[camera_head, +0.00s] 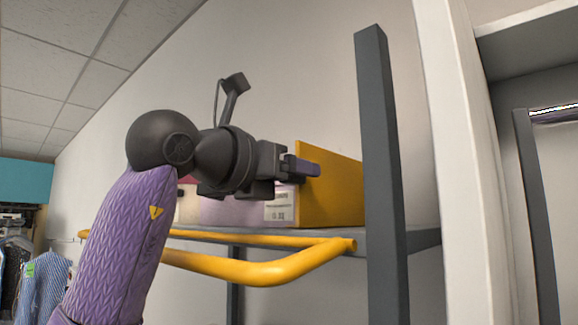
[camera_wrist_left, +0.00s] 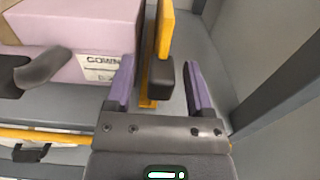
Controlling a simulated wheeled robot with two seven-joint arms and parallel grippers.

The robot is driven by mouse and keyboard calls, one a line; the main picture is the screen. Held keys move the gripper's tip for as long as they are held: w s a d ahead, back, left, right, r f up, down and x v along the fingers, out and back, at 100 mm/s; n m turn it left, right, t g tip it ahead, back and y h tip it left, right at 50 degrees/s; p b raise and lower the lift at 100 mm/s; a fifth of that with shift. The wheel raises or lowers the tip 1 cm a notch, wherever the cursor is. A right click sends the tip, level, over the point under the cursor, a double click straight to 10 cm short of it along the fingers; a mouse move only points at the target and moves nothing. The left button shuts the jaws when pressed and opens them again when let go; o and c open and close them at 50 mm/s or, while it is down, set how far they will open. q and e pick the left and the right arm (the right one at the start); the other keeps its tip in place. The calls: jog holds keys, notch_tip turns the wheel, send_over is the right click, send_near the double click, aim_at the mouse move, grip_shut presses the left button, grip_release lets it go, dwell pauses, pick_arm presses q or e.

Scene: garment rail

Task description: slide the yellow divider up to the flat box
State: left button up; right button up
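The yellow divider (camera_head: 335,197) stands upright on the shelf in the head view, at the right end of a lilac box. The wrist view shows the divider (camera_wrist_left: 165,28) edge-on, with a dark block (camera_wrist_left: 160,77) at its near edge. The lilac flat box (camera_wrist_left: 75,25) with a white label lies to its left, with a narrow gap between them. The box (camera_head: 240,211) is partly hidden by my arm in the head view. My left gripper (camera_head: 303,167) is open. Its purple fingers lie on either side of the dark block, with space visible beside it. My right gripper is not in view.
A yellow rail (camera_head: 265,272) runs along the shelf's front. A dark grey post (camera_head: 380,170) stands right of the divider. Bare shelf (camera_wrist_left: 205,65) shows to the divider's right. A dark grey rounded shape (camera_wrist_left: 42,68) is in front of the box, unclear what.

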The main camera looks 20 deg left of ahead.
pick_arm(q)
grip_shut()
dwell(1.3)
